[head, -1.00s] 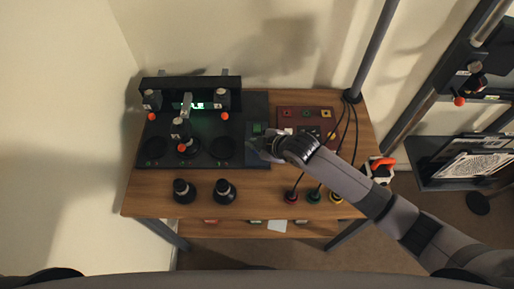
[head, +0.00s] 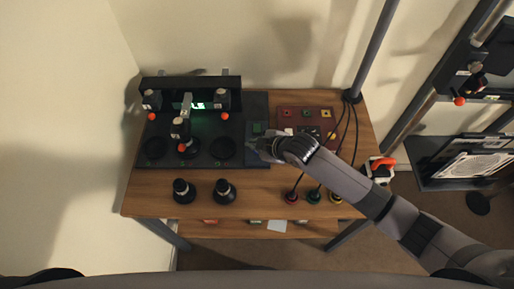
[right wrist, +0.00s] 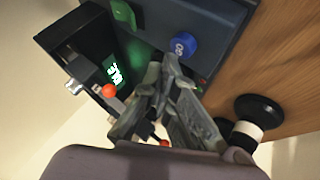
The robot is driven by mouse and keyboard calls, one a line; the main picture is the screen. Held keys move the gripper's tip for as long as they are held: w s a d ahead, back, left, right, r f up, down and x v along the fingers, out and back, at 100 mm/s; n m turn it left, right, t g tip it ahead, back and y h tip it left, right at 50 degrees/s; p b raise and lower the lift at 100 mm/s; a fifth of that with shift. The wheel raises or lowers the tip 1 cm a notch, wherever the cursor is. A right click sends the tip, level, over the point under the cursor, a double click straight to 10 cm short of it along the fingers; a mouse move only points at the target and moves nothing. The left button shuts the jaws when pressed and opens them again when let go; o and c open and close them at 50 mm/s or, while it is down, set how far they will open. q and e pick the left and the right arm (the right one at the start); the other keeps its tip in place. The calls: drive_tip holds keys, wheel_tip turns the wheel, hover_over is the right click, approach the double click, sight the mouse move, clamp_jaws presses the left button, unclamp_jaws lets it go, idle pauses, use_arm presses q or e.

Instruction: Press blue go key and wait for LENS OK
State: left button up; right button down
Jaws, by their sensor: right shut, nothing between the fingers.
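The blue go key (right wrist: 183,45) is a round button with white lettering on the dark test station (head: 258,104). My right gripper (right wrist: 170,68) is shut and empty, its fingertips close beside the key in the right wrist view. I cannot tell whether they touch it. In the head view my right gripper (head: 257,148) is over the right side of the station and the key cannot be made out. The display (right wrist: 117,70) is lit green with lettering I cannot read surely; it also glows in the head view (head: 198,105). My left gripper is not in view.
A dark red panel (head: 290,113) and hanging cables (head: 343,133) are to the right.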

drive_tip(key=shift+f, duration=0.7)
idle(0.7)
drive_tip(key=shift+r, duration=0.15)
drive_tip(key=shift+r+p, duration=0.75)
wheel_tip(320, 180, up, 5)
drive_tip(key=p, duration=0.5)
idle(0.6)
